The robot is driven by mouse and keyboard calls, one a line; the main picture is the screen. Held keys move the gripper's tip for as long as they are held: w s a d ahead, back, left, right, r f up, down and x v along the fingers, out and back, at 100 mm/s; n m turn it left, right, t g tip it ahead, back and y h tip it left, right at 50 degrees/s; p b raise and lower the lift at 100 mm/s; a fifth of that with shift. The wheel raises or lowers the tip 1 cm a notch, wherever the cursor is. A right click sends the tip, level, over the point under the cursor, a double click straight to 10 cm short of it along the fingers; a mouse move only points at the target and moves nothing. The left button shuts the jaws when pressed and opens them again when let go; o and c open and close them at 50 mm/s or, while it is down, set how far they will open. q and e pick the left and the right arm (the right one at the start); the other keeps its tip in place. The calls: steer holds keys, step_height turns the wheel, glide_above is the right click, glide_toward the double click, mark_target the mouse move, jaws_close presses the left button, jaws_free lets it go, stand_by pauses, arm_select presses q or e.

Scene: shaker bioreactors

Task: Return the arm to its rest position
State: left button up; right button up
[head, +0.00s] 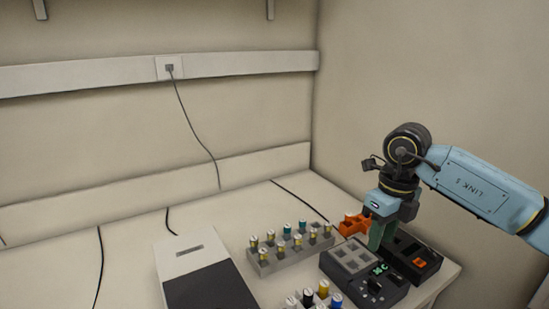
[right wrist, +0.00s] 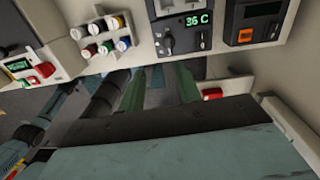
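My right arm (head: 480,185) comes in from the right edge in the head view and is bent at the wrist, with the right gripper (head: 379,240) pointing down. Its green fingers overlap the back right of the grey block device (head: 345,262) in the picture; I cannot tell whether they touch it. In the right wrist view the two fingers of the right gripper (right wrist: 161,82) are apart with nothing held between them. The grey device's lit display (right wrist: 197,20) reads 36 C there. My left gripper shows in neither view.
A tube rack (head: 262,268), an orange rack (head: 350,227) and a black device (head: 432,262) crowd the bench's right end. A white and dark device (head: 180,252) stands left of them. Capped tubes (head: 323,289) stand in front. The bench's left part (head: 60,265) is clear except for cables.

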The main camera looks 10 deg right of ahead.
steer(key=s+a+f+n+y, duration=0.15)
steer(key=a+y, duration=0.35)
steer(key=a, duration=0.5)
steer(key=s+a+y, duration=0.3)
steer(key=a+y, duration=0.2)
steer(key=a, duration=0.5)
steer(key=s+a+r+m+t+y, duration=0.2)
steer(key=a+r+m+t+y, duration=0.2)
steer(key=a+r+m+y, duration=0.4)
steer(key=w+d+m+t+h, duration=0.5)
steer(key=d+m+t+h, duration=0.5)
steer(key=m+t, duration=0.75)
steer(key=s+d+f+m+g+h, duration=0.3)
steer(key=d+f+m+g+h, duration=0.3)
steer(key=d+f+m+h, duration=0.45)
steer(key=s+d+f+m+g+y, duration=0.1)
steer(key=s+f+m+g, duration=0.1)
steer(key=s+f+g, duration=0.65)
steer(key=s+d+f+m+g+y, duration=0.1)
steer(key=s+f+m+g, duration=0.25)
steer(key=s+f, duration=0.9)
step_height(320, 180, down, 21)
steer(key=s+n+g, duration=0.1)
steer(key=s, duration=0.2)
steer(key=s+d+f+g, duration=0.1)
steer(key=s+d+f, duration=0.1)
steer(key=s+f, duration=1.4)
steer(key=shift+s+d+f+g, duration=0.15)
steer(key=shift+s+d+g, duration=0.1)
steer(key=shift+d+g, duration=0.1)
